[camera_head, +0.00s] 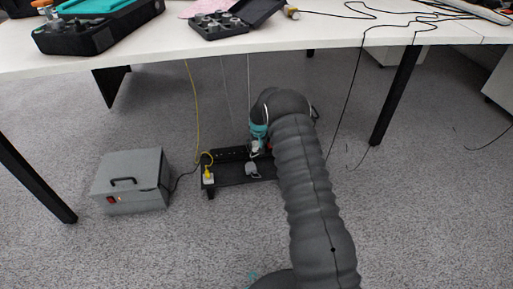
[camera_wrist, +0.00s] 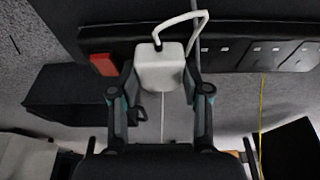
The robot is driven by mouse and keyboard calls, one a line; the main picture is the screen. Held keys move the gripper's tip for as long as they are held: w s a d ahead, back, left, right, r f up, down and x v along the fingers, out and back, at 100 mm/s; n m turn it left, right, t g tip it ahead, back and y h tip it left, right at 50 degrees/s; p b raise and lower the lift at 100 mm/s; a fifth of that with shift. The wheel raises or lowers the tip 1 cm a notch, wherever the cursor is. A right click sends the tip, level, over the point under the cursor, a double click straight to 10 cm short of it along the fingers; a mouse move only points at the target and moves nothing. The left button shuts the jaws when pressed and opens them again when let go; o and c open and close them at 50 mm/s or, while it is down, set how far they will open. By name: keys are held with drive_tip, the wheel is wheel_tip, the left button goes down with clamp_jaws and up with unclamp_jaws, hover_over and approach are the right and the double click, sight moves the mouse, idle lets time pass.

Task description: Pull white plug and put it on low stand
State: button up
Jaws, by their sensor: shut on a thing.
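The white plug (camera_wrist: 162,65) sits between the two fingers of my gripper (camera_wrist: 162,80) in the wrist view, which is shut on it. The plug overlaps the edge of a black power strip (camera_wrist: 235,50); I cannot tell whether it is still seated in a socket. Its white cord loops up from it. In the head view, my gripper (camera_head: 258,135) is over the right part of the strip (camera_head: 228,155), partly hidden by my arm, with the white plug (camera_head: 256,147) just below. The low black stand (camera_head: 230,178) lies in front of the strip.
A grey plug (camera_head: 252,169) lies on the stand. A yellow plug (camera_head: 208,175) is at the left end. A grey box (camera_head: 132,180) with a red switch stands left on the carpet. The white table (camera_head: 290,38) is overhead, with hanging cables and black legs (camera_head: 395,95).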

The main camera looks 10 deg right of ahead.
sight(257, 145)
drive_tip(key=shift+r+b, duration=0.3)
drive_tip(key=shift+r, duration=0.65)
idle(1.1)
drive_tip(key=shift+r, duration=0.15)
drive_tip(key=shift+r+p, duration=0.55)
drive_tip(key=shift+r, duration=1.1)
drive_tip(key=s+d+f+b, duration=0.1)
drive_tip(key=s+d, duration=0.1)
drive_tip(key=s, duration=0.1)
drive_tip(key=s+d+f+b, duration=0.1)
drive_tip(key=s+f, duration=0.1)
drive_tip(key=s, duration=0.1)
drive_tip(key=s+d+f+b, duration=0.1)
drive_tip(key=s+d+f, duration=0.1)
drive_tip(key=s, duration=0.2)
drive_tip(key=shift+d+f, duration=0.1)
drive_tip(key=shift+d, duration=0.25)
drive_tip(key=shift+f, duration=1.05)
